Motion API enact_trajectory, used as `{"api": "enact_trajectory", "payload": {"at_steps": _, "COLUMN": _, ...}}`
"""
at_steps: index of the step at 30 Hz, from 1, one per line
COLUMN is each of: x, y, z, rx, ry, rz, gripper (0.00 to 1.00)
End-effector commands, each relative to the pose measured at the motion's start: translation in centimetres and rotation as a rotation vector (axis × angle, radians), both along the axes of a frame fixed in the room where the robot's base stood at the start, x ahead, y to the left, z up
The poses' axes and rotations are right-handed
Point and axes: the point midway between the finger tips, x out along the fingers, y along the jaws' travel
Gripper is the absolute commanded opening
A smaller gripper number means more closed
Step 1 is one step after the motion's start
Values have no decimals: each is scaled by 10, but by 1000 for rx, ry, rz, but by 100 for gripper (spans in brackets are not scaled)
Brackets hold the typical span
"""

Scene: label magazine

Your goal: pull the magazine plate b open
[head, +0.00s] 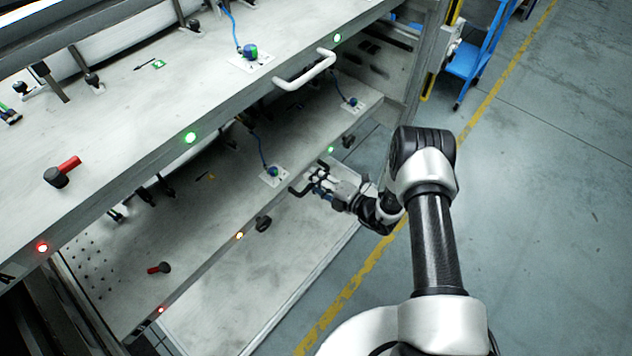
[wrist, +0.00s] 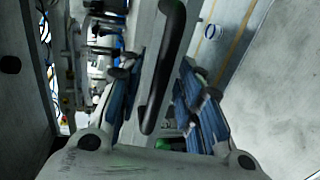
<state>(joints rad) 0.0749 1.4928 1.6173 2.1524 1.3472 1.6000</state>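Two stacked magazine plates show in the head view, an upper plate (head: 120,130) and a lower plate (head: 195,225). My gripper (head: 316,179) is at this handle. In the wrist view the black handle bar (wrist: 168,65) runs between the two blue-padded fingers of my gripper (wrist: 160,80). The fingers are apart, with gaps beside the bar. In the head view the fingertips are small and partly hidden by the wrist.
The upper plate's white handle (head: 305,70) juts out above my gripper. Red-handled pieces (head: 62,171) lie on the plates. The floor (head: 545,200) to the right is clear; a blue cart (head: 475,55) stands at the back.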

Motion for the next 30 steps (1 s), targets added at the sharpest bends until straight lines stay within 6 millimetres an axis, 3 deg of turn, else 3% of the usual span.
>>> {"api": "enact_trajectory", "payload": {"at_steps": 8, "x": 1, "y": 1, "z": 0, "rx": 0, "ry": 0, "rz": 0, "gripper": 33}}
{"api": "enact_trajectory", "payload": {"at_steps": 23, "x": 1, "y": 1, "z": 0, "rx": 0, "ry": 0, "rz": 0, "gripper": 0}}
{"api": "enact_trajectory", "payload": {"at_steps": 30, "x": 1, "y": 1, "z": 0, "rx": 0, "ry": 0, "rz": 0, "gripper": 0}}
